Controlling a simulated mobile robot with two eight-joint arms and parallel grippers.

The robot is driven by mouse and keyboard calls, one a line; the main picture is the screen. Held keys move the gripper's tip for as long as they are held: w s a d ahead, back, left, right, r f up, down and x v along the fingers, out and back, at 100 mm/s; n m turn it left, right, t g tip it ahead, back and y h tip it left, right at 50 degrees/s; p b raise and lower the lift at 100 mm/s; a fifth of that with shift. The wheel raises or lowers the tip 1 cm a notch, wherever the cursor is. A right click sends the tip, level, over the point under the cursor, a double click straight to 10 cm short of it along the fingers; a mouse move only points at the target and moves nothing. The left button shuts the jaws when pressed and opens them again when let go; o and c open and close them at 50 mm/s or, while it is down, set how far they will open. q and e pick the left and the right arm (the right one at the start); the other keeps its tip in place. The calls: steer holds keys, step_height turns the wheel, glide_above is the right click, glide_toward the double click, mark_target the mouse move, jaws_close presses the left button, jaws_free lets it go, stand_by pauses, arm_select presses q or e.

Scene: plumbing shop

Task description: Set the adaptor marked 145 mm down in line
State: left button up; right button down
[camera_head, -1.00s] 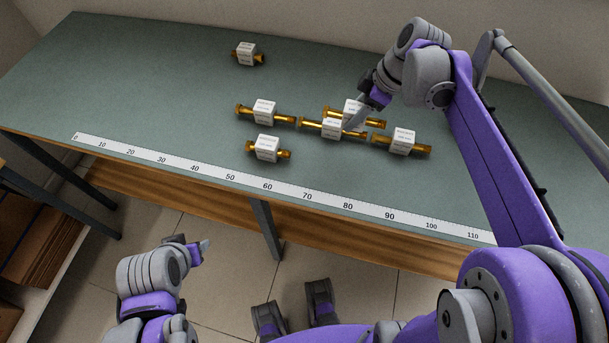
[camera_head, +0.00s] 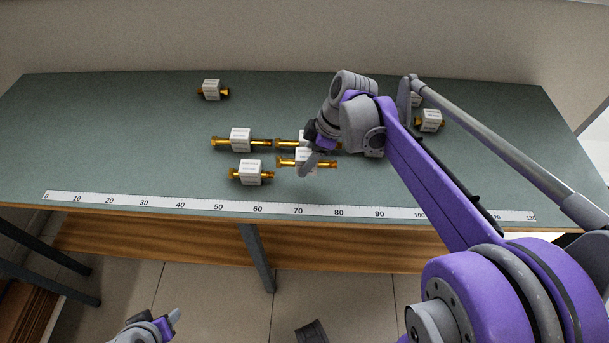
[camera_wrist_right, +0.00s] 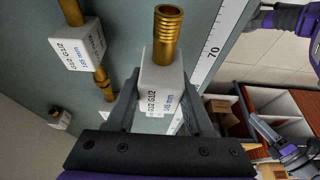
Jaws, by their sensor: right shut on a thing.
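My right gripper (camera_head: 308,163) is shut on an adaptor (camera_head: 325,164), a brass tube through a white block, near the middle of the bench. In the right wrist view the fingers grip the white block (camera_wrist_right: 166,82), with a threaded brass end sticking out. Its label ends in "mm"; the number is too small to read surely. I cannot tell whether it touches the bench. More adaptors lie close by: one at left (camera_head: 240,140), one in front of that (camera_head: 250,172), one just behind the held one (camera_head: 288,143). My left gripper (camera_head: 172,321) is low, off the bench.
A white ruler strip (camera_head: 180,203) runs along the bench's front edge. Another adaptor (camera_head: 211,90) lies at the back left, and one (camera_head: 430,120) at the right. My right arm partly hides a block (camera_head: 375,153). The left part of the bench (camera_head: 110,140) is clear.

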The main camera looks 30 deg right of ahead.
mark_target(306, 181)
steer(key=shift+f, duration=2.55)
steer(key=shift+b, duration=0.3)
steer(key=shift+c, duration=1.4)
jaws_free()
steer(key=shift+f, duration=0.1)
